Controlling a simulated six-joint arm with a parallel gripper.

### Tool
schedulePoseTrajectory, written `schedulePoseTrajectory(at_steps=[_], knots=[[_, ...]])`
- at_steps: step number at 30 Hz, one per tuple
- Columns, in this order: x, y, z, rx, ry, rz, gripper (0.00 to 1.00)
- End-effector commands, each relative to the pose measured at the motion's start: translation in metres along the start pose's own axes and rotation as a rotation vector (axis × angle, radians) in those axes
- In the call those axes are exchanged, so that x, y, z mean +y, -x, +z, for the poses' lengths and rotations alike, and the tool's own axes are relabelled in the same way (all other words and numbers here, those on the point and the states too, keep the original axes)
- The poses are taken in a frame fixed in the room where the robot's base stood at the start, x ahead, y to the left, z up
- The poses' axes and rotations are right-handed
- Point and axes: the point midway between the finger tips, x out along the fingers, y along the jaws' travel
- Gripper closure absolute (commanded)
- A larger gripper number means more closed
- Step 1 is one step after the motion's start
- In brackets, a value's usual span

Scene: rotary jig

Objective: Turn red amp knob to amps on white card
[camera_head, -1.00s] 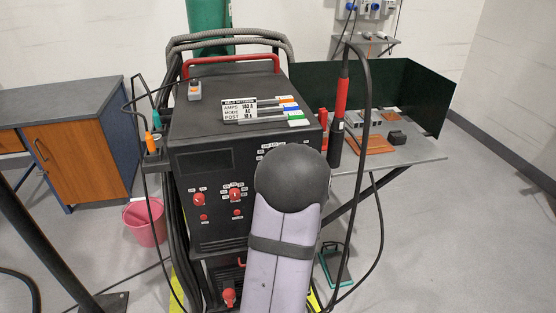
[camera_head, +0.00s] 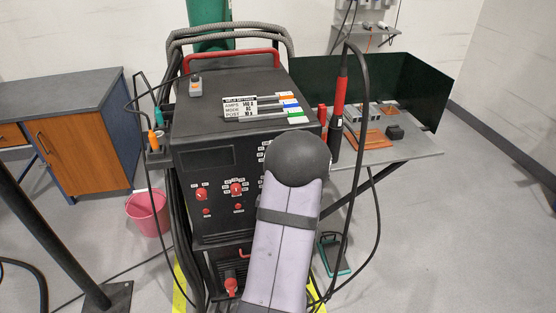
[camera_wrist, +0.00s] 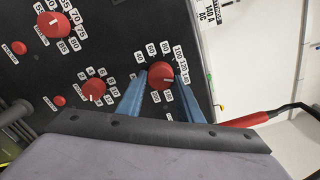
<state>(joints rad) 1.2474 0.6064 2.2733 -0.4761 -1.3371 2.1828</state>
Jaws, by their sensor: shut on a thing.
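The red amp knob (camera_wrist: 160,75) is on the black front panel of the welder, ringed by white number labels. In the wrist view the blue fingers of my gripper (camera_wrist: 159,80) stand on both sides of it, shut on it. A pale mark shows on the knob's lower left, but its exact direction is hard to read. The white card (camera_head: 240,107) lies on top of the welder; its amps line looks like 140 A. In the head view my arm hides the gripped knob and my gripper.
Other red knobs (camera_wrist: 54,24) (camera_wrist: 93,90) and small red buttons sit on the same panel. A torch with a red handle (camera_head: 338,103) and its black cable hang at the welder's right side.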

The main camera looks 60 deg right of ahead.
Motion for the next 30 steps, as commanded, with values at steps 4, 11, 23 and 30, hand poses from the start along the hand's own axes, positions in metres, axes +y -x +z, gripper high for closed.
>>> schedulePoseTrajectory(at_steps=[4,11,23,30], knots=[[-0.0001,0.0,-0.0004,0.001,-0.021,0.0,0.9],[0.0002,0.0001,-0.0005,0.001,-0.026,0.0,0.9],[0.0003,0.0001,-0.0004,0.001,-0.025,0.0,0.49],[0.0005,0.004,-0.0009,0.002,-0.024,0.0,0.49]])
